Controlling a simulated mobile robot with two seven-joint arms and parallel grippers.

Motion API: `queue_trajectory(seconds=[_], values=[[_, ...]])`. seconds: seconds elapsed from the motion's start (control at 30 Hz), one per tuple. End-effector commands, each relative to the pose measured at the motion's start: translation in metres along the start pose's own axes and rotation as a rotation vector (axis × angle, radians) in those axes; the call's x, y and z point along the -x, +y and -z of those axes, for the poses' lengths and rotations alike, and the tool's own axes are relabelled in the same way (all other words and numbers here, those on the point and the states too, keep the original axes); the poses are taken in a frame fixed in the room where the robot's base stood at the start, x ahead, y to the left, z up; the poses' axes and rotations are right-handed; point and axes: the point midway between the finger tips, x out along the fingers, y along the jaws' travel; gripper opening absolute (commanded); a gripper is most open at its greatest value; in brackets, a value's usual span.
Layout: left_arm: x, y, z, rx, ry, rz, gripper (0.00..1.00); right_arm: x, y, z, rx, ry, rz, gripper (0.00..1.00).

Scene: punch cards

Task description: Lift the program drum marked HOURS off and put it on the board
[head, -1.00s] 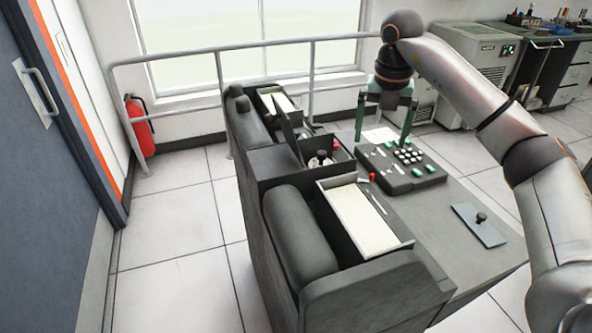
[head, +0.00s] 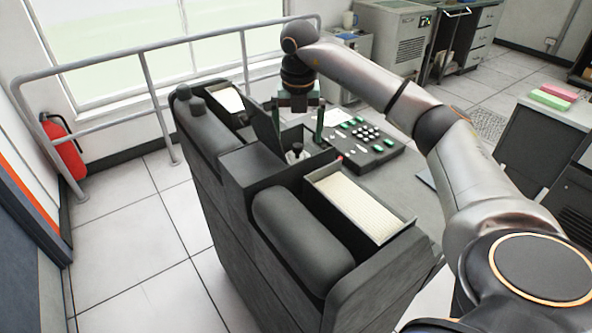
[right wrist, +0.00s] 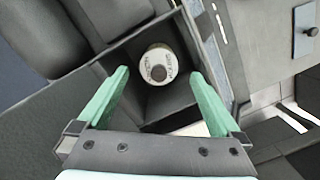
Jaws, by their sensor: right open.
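The program drum (head: 296,152) is a small pale cylinder with a dark knob, standing in a dark open well in the middle of the machine. In the right wrist view the drum (right wrist: 149,58) shows from above; lettering rings its pale top, too small to read surely. My right gripper (head: 298,128) is open and empty above the well, its green fingers pointing down. In the right wrist view the gripper (right wrist: 158,73) has a finger on each side of the drum, apart from it. I cannot tell which surface is the board. My left gripper is not in view.
A tray of cards (head: 352,205) stands in front of the well, and a dark upright flap (head: 267,129) beside it. A keypad (head: 366,143) lies to its right. A flat plate with a knob (right wrist: 304,43) lies on the desktop. A railing (head: 110,52) runs behind.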

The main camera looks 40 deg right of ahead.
Motion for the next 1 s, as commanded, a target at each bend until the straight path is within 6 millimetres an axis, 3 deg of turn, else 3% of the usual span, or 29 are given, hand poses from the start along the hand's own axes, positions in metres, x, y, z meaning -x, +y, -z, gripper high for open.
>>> queue_trajectory(seconds=[0.27,0.53,0.87,1.0], values=[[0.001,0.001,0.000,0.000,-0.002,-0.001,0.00,-0.025,-0.001,0.002,0.000,0.001,0.001,1.00],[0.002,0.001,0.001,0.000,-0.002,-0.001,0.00,-0.064,-0.001,0.006,-0.001,0.002,0.001,1.00],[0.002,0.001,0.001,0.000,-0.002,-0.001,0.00,-0.071,-0.001,0.006,-0.001,0.000,0.000,1.00],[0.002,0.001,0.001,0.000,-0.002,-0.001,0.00,-0.070,-0.001,0.006,-0.001,0.000,-0.001,0.84]])
